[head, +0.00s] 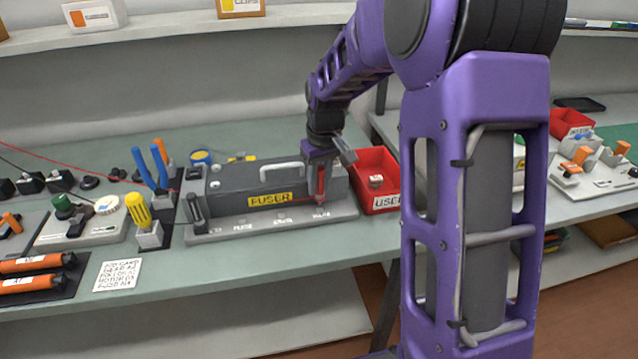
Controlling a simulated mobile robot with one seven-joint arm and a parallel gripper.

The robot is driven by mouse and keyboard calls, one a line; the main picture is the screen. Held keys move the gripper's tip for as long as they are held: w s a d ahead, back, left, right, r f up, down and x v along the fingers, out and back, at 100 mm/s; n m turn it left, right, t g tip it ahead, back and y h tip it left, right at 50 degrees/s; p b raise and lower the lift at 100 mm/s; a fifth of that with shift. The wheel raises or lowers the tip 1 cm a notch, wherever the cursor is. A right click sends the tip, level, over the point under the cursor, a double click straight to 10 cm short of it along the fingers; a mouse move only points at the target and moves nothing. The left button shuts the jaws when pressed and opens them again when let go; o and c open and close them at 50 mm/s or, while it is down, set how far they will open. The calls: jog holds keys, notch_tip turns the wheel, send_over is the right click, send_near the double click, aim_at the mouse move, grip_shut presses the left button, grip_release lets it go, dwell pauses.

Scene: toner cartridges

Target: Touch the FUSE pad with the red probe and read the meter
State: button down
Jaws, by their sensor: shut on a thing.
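My gripper (320,160) is shut on the red probe (321,187), holding it upright, tip down, over the right end of the grey base plate (215,237) of the dark unit labelled FUSER (230,187). The tip is at or just above the rightmost small pad label (320,213); I cannot tell whether it touches. Several small labels line the plate's front. The left one (243,226) may read FUSE, but the print is too small to be sure. I cannot make out a meter or reading.
A red bin (378,162) stands close right of the unit. Blue-handled pliers (150,167) and a yellow screwdriver (138,210) stand left. Orange cartridges (30,273) lie front left near a written card (118,275). A thin red lead (75,158) runs in from the left.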

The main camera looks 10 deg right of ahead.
jog(key=shift+r+p, duration=1.8)
jog(key=shift+r, duration=0.85)
jog(key=shift+f, duration=0.1)
